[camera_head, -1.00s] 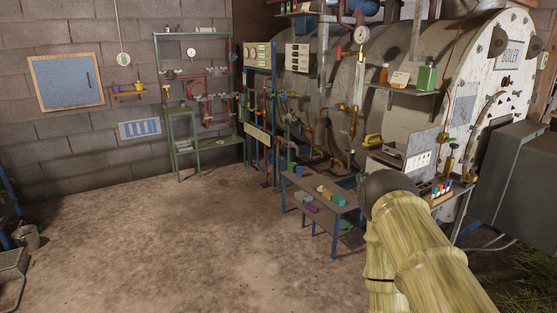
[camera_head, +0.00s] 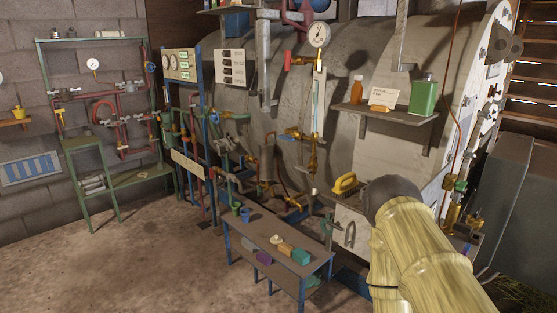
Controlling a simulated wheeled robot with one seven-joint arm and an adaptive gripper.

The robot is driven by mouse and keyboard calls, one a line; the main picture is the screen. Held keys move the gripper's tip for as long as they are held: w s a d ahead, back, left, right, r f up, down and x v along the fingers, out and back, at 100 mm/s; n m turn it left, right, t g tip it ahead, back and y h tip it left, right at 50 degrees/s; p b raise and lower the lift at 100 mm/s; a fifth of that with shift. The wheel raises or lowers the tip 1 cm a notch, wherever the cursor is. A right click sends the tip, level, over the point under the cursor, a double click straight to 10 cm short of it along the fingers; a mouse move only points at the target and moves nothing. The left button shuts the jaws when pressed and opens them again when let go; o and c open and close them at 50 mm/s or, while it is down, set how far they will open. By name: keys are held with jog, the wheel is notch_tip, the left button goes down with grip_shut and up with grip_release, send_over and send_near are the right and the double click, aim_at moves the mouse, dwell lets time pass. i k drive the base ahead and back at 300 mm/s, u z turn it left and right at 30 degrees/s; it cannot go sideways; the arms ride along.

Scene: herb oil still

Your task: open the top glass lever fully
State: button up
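The boiler (camera_head: 365,75) is a large pale drum filling the middle and right. On its front stands a narrow upright sight glass (camera_head: 315,105) with brass fittings at both ends, below a round dial gauge (camera_head: 319,34). A red and brass fitting (camera_head: 300,61) sits at the top of the glass. The top lever is too small to tell apart from this fitting, and its position cannot be read. My yellow arm, with a dark rounded joint, rises at the lower right, apart from the glass. My gripper does not show.
A low bench (camera_head: 272,238) with small coloured blocks and cups stands in front of the boiler. A wall shelf (camera_head: 385,113) to the right of the glass holds a green can (camera_head: 423,97) and an orange bottle (camera_head: 357,89). The floor (camera_head: 150,265) at the left is clear.

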aim_at(288, 60)
jog(key=z, duration=0.05)
jog(key=i, duration=0.35)
jog(key=z, duration=0.05)
jog(key=k, duration=0.6)
jog(key=u, duration=0.6)
jog(key=i, duration=1.15)
jog(key=z, duration=0.25)
